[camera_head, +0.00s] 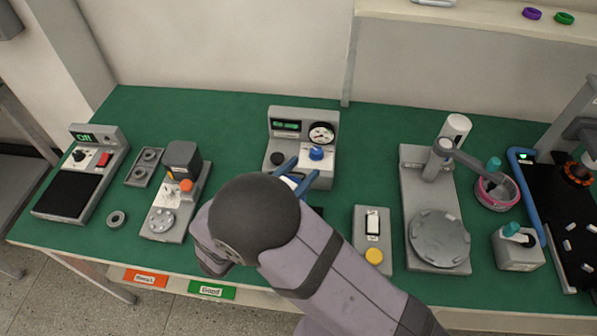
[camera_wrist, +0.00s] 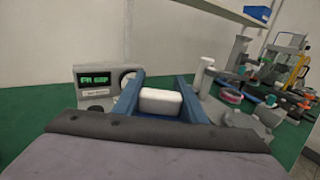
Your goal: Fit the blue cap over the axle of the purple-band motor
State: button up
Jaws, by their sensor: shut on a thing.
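My gripper (camera_head: 302,168) reaches over the middle of the bench, in front of the grey gauge unit. Its blue fingers stand either side of a white rounded block (camera_wrist: 160,100) in the wrist view, and they are shut on it. A blue knob-like piece (camera_head: 316,153) sits on the front of the gauge unit (camera_head: 286,121), just beyond the fingertips; I cannot tell whether it is the blue cap. I cannot make out a motor with a purple band.
A grey turntable stand (camera_head: 438,235) and a switch box (camera_head: 373,238) stand right of my arm. A small press-like fixture (camera_head: 172,195), a tray (camera_head: 145,166) and a scale (camera_head: 70,194) are on the left. Purple (camera_head: 531,13) and green rings (camera_head: 564,18) lie on the back shelf.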

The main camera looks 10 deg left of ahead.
jog(key=shift+f+b, duration=0.85)
jog(key=shift+f, duration=0.45)
jog(key=shift+f, duration=0.15)
jog(key=shift+f+b, duration=0.9)
jog(key=shift+f, duration=0.2)
jog(key=shift+f, duration=0.15)
jog(key=shift+f+b, duration=0.75)
jog(key=shift+f, duration=0.2)
jog(key=o, duration=1.2)
jog(key=shift+o, duration=0.2)
